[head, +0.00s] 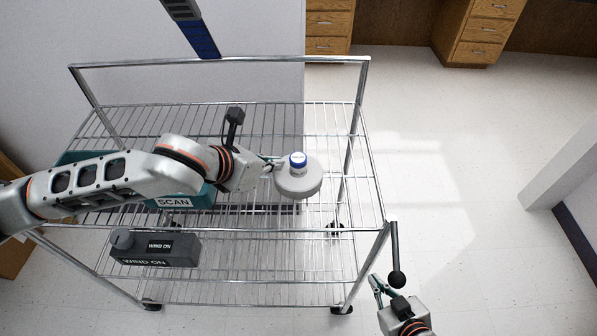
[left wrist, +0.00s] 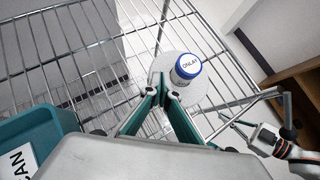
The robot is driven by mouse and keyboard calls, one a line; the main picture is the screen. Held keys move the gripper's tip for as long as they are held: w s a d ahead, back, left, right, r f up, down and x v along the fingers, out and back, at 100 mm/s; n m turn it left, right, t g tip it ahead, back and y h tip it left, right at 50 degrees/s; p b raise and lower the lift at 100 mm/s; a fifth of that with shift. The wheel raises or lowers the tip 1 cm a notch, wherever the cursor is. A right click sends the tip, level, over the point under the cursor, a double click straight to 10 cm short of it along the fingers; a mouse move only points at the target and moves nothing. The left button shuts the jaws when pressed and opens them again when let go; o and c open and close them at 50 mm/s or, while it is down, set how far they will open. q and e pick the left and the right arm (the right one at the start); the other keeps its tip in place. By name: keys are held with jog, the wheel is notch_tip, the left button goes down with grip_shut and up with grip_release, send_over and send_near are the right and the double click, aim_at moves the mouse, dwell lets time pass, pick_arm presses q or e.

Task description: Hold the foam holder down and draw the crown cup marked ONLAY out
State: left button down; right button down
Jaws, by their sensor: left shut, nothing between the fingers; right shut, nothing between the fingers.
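The foam holder (head: 300,188) is a pale round disc on the wire shelf, right of centre. The crown cup (head: 298,162) is small and white with a blue-rimmed lid and sits in the holder. In the left wrist view the cup's lid (left wrist: 188,66) reads ONLAY, and the holder (left wrist: 214,82) shows around it. My left gripper (head: 272,162) is shut and empty at the holder's left edge, beside the cup; I cannot tell whether it touches the foam. My right gripper (head: 376,284) is shut and empty, off the rack's front right corner, well away from the cup.
A teal bin (head: 201,199) marked SCAN stands left of the holder, partly under my left arm. A grey box (head: 155,249) marked WIND ON sits at the front left. The rack's metal post (head: 376,245) rises near my right gripper. The shelf's right side is mostly bare.

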jog(key=shift+r, duration=0.1)
dwell(1.2)
dwell(0.5)
dwell(0.4)
jog(key=c, duration=1.6)
grip_release()
